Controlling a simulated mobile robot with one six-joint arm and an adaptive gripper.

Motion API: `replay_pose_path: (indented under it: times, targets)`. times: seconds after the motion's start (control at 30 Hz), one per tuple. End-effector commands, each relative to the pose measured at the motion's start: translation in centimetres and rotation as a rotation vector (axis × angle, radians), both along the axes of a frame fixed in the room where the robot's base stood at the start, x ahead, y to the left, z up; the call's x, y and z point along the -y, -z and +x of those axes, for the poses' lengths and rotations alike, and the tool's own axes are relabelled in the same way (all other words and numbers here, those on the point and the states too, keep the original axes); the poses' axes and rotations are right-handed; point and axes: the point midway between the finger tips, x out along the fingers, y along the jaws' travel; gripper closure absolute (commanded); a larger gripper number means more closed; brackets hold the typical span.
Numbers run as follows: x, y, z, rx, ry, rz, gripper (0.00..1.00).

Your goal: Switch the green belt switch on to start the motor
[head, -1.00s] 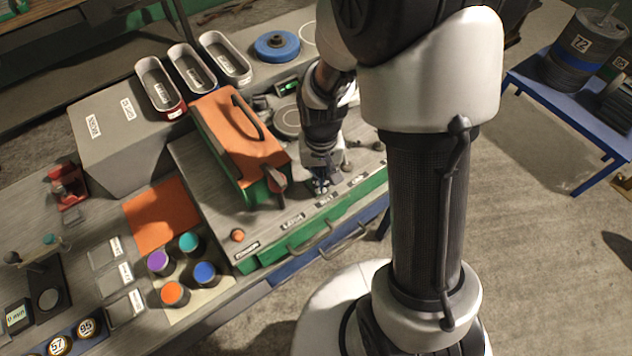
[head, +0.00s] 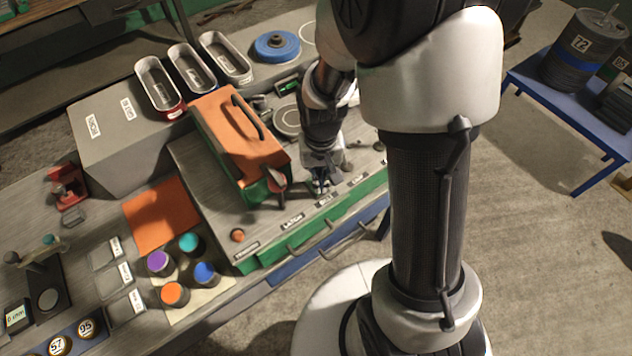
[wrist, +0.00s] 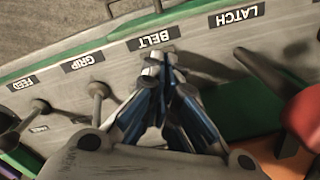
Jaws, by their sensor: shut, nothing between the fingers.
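My gripper (head: 320,184) is over the front of the grey control panel (head: 200,170). In the wrist view, my gripper (wrist: 162,64) has its fingertips together just beside the BELT label (wrist: 152,38); it is shut and holds nothing. The belt switch itself is hidden behind or under the fingers, so I cannot tell its position or whether the fingers touch it. In the wrist view, the GRIP toggle (wrist: 98,90) and the FEED toggle (wrist: 40,105) stand to the left of my fingers.
A green and orange case (head: 240,140) with a red lever (head: 275,180) stands left of my gripper. The LATCH label (wrist: 237,14) lies right of BELT in the wrist view. A blue table (head: 545,85) with dark weights stands at the right; the floor between is clear.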

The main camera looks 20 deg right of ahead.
Motion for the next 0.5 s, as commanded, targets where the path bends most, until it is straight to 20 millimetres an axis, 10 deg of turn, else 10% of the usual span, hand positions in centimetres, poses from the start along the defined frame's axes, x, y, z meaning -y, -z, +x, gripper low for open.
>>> replay_pose_path:
  times: [0.5]
  targets:
    - [0.00,0.87,-0.02,-0.001,0.000,0.000,1.00]
